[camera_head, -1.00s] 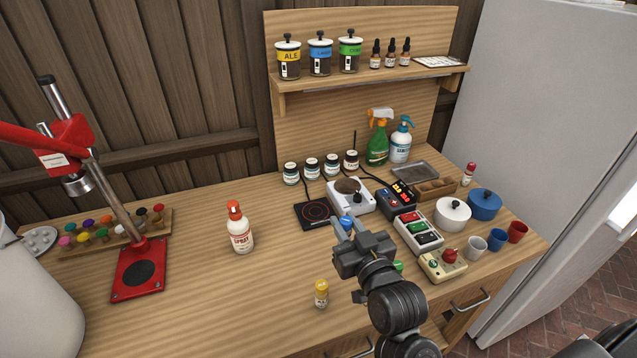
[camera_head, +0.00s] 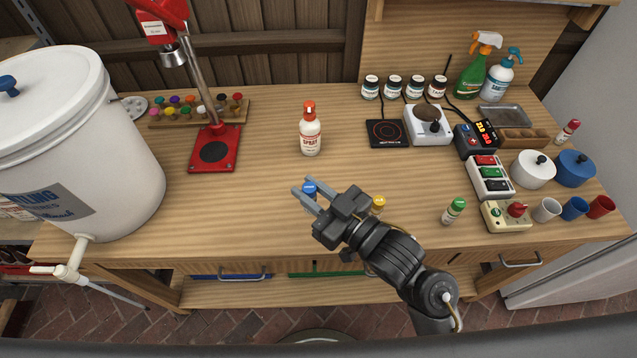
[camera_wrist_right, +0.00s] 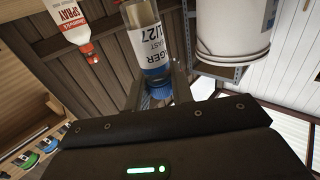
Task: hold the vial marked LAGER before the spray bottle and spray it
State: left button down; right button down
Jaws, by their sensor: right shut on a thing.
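My right gripper (camera_head: 308,194) is shut on the blue-capped vial (camera_head: 309,187) over the front middle of the bench. The spray bottle (camera_head: 310,134), white with a red top and marked SPRAY, stands upright on the bench behind the gripper, apart from the vial. It also shows in the right wrist view (camera_wrist_right: 70,22) beside the vial. My left gripper is out of view.
A yellow-capped vial (camera_head: 377,205) and a green-capped vial (camera_head: 454,211) stand right of the gripper. A red capper (camera_head: 214,150) and a large white bucket (camera_head: 90,130) are at the left. A hot plate (camera_head: 388,133) and power strips (camera_head: 490,177) are at the right.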

jog(key=w+f, duration=0.3)
jog(key=w, duration=0.7)
dwell(0.3)
jog(key=shift+d, duration=0.1)
